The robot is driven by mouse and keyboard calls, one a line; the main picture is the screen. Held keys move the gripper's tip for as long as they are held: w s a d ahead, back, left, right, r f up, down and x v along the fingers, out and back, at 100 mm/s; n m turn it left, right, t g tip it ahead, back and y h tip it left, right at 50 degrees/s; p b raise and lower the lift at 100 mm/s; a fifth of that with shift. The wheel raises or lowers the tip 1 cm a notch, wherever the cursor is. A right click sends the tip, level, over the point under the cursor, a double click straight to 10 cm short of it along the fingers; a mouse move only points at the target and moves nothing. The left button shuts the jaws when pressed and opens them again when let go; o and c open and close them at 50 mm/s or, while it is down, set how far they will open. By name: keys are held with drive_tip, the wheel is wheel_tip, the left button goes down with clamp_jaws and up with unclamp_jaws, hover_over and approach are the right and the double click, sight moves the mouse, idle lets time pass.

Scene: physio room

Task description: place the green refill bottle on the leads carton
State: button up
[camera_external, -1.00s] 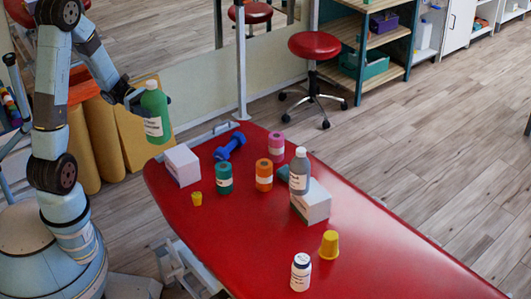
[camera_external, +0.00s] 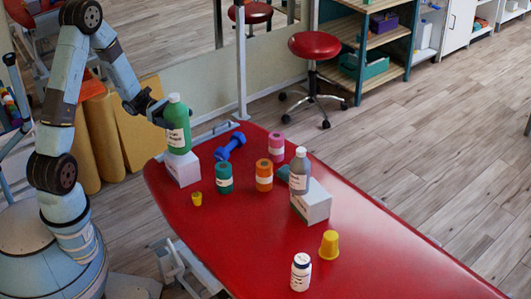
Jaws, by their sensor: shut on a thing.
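The print on both cartons is too small to read, so which is the leads carton is unclear.
The red table (camera_external: 380,255) also holds a blue dumbbell (camera_external: 230,147), green (camera_external: 224,177), orange (camera_external: 264,175) and pink (camera_external: 276,147) rolls, a small yellow cup (camera_external: 196,199), a larger yellow cup (camera_external: 329,245) and a white bottle (camera_external: 301,272). Its right part is clear.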

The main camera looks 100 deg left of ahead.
drive_tip(key=shift+f, duration=1.3)
drive_tip(key=o, duration=1.5)
drive_tip(key=shift+f, duration=0.1)
drive_tip(key=shift+s, duration=0.1)
drive_tip(key=v, duration=1.2)
drive_tip(key=shift+c, duration=0.2)
